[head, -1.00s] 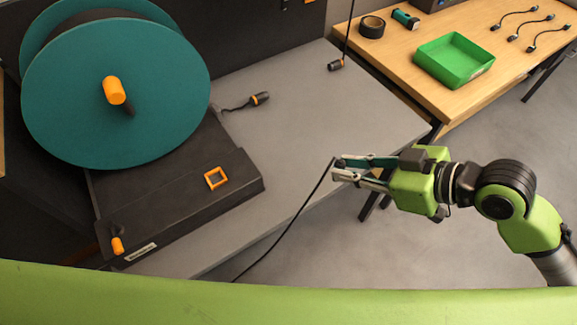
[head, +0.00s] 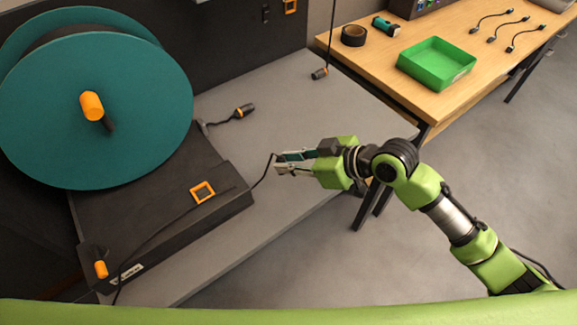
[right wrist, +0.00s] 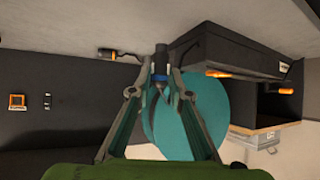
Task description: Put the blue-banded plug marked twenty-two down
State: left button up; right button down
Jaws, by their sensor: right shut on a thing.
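My right gripper (head: 279,163) is over the grey bench top (head: 255,70), right of the reel machine. It is shut on a dark plug. The right wrist view shows the plug (right wrist: 160,63) with a blue band between the fingertips (right wrist: 160,78); its number cannot be read. In the head view the plug is too small to make out. A black cable (head: 190,207) runs from the fingertips down left across the machine's base. Two more dark plugs with orange bands rest on the bench: one near the middle (head: 243,111), one near the back edge (head: 320,74). My left gripper is out of view.
The reel machine has teal discs (head: 60,120), a black base (head: 150,220) and an orange square frame (head: 203,192). A wooden table (head: 470,85) at back right holds a green tray (head: 402,68), tape (head: 353,36) and several short cables.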

jog(key=shift+w+f, duration=1.1)
jog(key=shift+f, duration=0.15)
jog(key=f, duration=0.3)
jog(key=shift+w+f+p, duration=0.2)
jog(key=shift+f+p, duration=0.05)
jog(key=shift+p, duration=0.15)
jog(key=shift+f+b, duration=0.3)
jog(key=shift+f, duration=0.05)
jog(key=c, duration=1.9)
grip_release()
